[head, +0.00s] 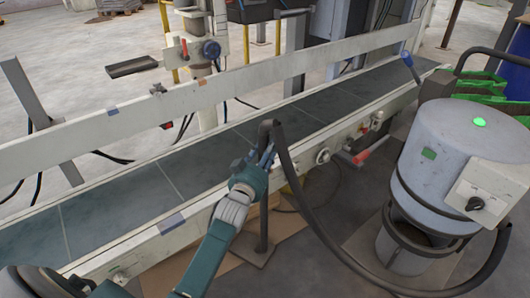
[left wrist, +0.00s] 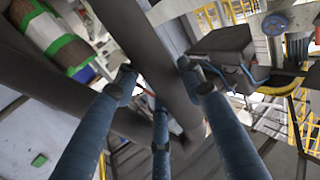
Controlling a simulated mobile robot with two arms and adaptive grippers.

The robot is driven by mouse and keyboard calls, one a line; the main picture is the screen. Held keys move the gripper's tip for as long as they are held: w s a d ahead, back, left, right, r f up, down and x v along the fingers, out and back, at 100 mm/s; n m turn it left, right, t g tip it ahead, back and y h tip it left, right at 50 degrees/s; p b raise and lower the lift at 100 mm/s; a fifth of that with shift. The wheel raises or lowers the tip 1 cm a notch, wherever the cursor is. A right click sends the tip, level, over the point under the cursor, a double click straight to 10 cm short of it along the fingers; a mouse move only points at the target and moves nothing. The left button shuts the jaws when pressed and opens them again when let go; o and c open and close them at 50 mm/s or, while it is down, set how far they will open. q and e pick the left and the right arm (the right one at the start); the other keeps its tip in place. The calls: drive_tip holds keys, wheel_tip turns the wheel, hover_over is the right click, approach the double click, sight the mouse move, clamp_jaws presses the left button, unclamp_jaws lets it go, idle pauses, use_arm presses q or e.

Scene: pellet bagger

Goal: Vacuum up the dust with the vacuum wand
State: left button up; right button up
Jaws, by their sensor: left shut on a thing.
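The vacuum wand (head: 263,222) is a dark tube standing nearly upright beside the near side of the conveyor. Its flat foot appears to be at floor level. My left gripper (head: 266,158) is shut on the upper part of the wand, just below its bend. In the left wrist view the dark tube (left wrist: 160,55) passes between my blue fingers (left wrist: 160,85). A dark hose (head: 318,222) loops from the wand top towards the grey vacuum drum (head: 450,150) at the right, which shows a lit green light. I cannot make out dust clearly. My right gripper is not in view.
The conveyor (head: 200,160) with its pale side rails runs diagonally across the view, close behind the wand. Flat brown patches (head: 372,240) lie on the floor; I cannot tell what they are. A red-handled part (head: 362,156) juts from the conveyor's near side.

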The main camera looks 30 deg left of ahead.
use_arm(q)
drive_tip(key=shift+d+r, duration=0.1)
drive_tip(key=shift+r, duration=0.15)
